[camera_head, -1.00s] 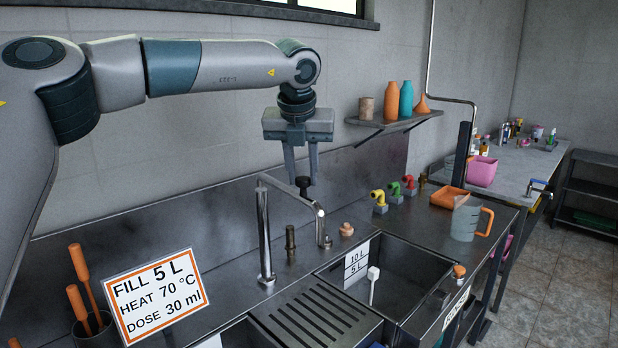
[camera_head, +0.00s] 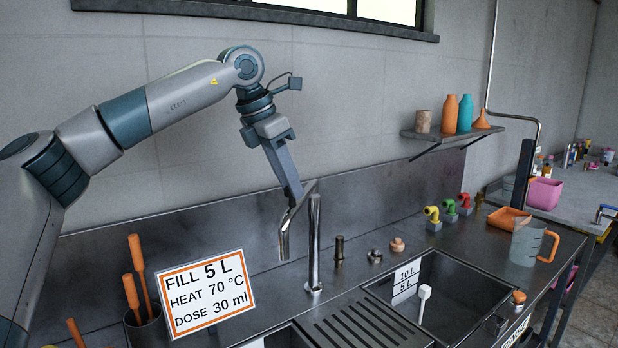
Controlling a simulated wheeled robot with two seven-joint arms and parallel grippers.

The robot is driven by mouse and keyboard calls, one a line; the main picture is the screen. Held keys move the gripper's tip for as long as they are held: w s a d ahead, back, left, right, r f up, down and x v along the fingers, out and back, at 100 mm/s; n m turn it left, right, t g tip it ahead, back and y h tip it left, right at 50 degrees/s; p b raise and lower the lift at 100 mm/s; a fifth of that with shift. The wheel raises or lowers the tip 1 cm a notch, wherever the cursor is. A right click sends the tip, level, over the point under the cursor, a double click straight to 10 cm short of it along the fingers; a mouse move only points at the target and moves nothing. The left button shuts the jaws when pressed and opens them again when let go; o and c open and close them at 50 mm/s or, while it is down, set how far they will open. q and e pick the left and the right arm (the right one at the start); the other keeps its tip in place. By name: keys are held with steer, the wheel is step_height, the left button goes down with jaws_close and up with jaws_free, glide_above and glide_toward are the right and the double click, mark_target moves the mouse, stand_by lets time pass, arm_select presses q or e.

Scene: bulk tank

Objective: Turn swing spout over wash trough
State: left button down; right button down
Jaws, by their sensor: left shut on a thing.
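The swing spout is a metal pipe on an upright post (camera_head: 314,245) behind the sinks. The right basin (camera_head: 470,288) has 10 L and 5 L marks; a second basin (camera_head: 280,338) shows partly at the bottom edge. My right gripper is not in view.
A sign (camera_head: 205,295) and a holder with orange-handled tools (camera_head: 142,325) stand at the left. A ribbed drainboard (camera_head: 362,325) lies between the basins. Coloured taps (camera_head: 450,210), an orange tray (camera_head: 508,220) and a jug (camera_head: 527,243) stand at right.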

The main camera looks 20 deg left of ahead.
arm_select(q)
steer(key=shift+a+r+m, duration=0.15)
steer(key=shift+a+m, duration=0.15)
steer(key=shift+a, duration=0.15)
steer(key=shift+a+m, duration=0.3)
steer(key=shift+a, duration=0.15)
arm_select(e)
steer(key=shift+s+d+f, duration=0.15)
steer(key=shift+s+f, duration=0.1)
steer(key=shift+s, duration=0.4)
arm_select(q)
steer(key=c, duration=1.4)
jaws_free()
steer(key=shift+c, duration=0.2)
